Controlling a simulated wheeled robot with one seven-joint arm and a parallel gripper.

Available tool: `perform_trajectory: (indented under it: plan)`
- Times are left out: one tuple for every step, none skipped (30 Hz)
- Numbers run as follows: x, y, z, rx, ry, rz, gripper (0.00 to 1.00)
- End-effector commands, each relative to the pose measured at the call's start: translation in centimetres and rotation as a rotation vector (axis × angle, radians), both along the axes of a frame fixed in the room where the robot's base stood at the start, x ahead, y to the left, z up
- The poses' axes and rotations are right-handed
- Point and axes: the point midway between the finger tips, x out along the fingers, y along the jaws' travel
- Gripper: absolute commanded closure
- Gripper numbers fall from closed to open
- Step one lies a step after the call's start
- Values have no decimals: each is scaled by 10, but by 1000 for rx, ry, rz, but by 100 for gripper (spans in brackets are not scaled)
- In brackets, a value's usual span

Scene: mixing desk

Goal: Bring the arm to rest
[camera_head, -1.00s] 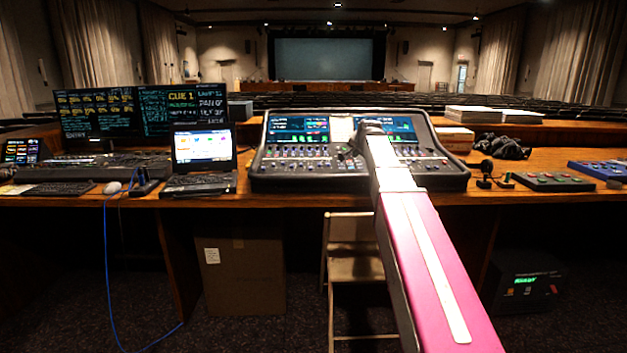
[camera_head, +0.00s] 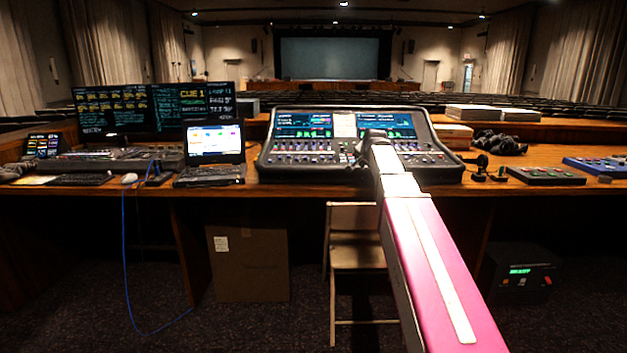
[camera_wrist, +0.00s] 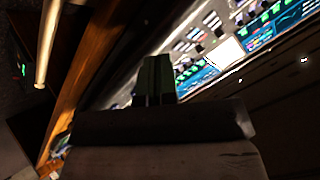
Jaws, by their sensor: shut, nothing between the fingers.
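My pink and white arm (camera_head: 430,255) reaches forward from the lower right of the head view toward the mixing console (camera_head: 345,148). Its far end overlaps the console's front in that view; my gripper is hidden there behind the arm. In the wrist view my gripper (camera_wrist: 154,62) shows its two dark fingers side by side, closed together with nothing between them. The lit console (camera_wrist: 215,45) lies beyond the fingertips in the wrist view, tilted. I cannot tell how far the fingers are from it.
A laptop (camera_head: 212,150), monitors (camera_head: 150,108) and a mouse (camera_head: 129,179) are on the left of the desk (camera_head: 300,192). Button boxes (camera_head: 545,176) are on the right. A folding chair (camera_head: 357,255) and a cardboard box (camera_head: 248,262) stand below the desk's front edge.

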Motion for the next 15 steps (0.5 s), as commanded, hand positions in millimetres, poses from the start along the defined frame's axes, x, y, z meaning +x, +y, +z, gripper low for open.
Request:
perform_trajectory:
  plan:
    - [-6,0,-11,-9,15,7,100]
    - [-8,0,-16,-13,22,11,100]
    - [-12,1,-24,-22,35,17,100]
    - [-15,1,-31,-28,44,23,100]
    - [-18,1,-37,-33,54,28,100]
    - [-23,1,-47,-43,69,36,100]
    - [-27,1,-54,-49,79,42,100]
    - [-31,1,-63,-58,92,50,100]
    - [-37,2,-74,-67,110,60,100]
    - [-43,2,-84,-76,125,69,100]
    - [-48,2,-93,-85,140,78,100]
    - [-57,3,-109,-99,164,93,100]
    - [-65,3,-121,-111,184,106,100]
    - [-74,3,-134,-121,206,119,100]
    - [-86,4,-151,-138,235,139,100]
